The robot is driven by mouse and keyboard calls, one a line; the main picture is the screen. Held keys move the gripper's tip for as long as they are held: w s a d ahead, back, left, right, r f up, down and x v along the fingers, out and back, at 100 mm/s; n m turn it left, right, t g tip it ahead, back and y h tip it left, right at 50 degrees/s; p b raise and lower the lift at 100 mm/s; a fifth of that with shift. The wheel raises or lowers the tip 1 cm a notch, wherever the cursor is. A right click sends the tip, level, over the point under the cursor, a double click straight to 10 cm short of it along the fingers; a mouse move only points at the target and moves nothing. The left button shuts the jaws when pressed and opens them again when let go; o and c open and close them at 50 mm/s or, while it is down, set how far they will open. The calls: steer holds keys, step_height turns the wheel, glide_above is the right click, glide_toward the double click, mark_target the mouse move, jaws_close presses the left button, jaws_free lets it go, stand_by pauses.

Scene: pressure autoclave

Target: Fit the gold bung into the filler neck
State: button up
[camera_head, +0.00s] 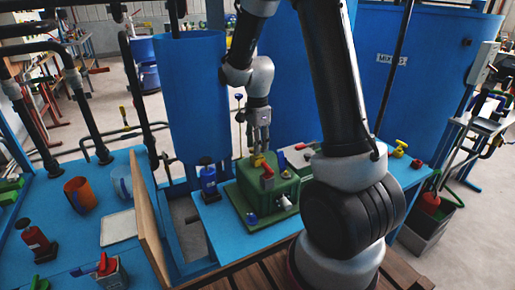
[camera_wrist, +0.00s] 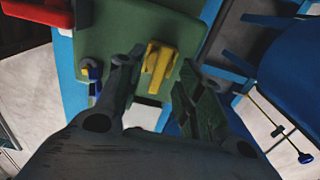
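A yellow-gold, handle-shaped piece (camera_head: 258,160), which I take for the gold bung, is at the far edge of the green box top (camera_head: 244,203). The wrist view shows my gripper's fingers (camera_wrist: 155,78) apart, with a clear gap on the right side. I cannot make out the filler neck for certain; the yellow piece and fingers may cover it.
A red-handled fitting (camera_head: 267,178), a blue knob (camera_head: 252,218) and a metal fitting (camera_head: 283,203) stand close by on the green box. A blue tank (camera_head: 192,95) rises behind. A wooden board (camera_head: 151,225) stands upright at left.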

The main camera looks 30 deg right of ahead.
step_height(320, 180, up, 10)
stand_by(0.3)
stand_by(0.4)
steer(key=s+r+n+t, duration=0.2)
steer(key=s+r+n, duration=0.3)
steer(key=s+n, duration=0.4)
steer(key=s+r+n+t, duration=0.2)
steer(key=s+r+n, duration=0.3)
steer(key=s+n, duration=0.4)
steer(key=s, duration=0.5)
steer(key=shift+s+d+r, duration=0.15)
steer(key=shift+s+d, duration=0.15)
steer(key=shift+d, duration=0.1)
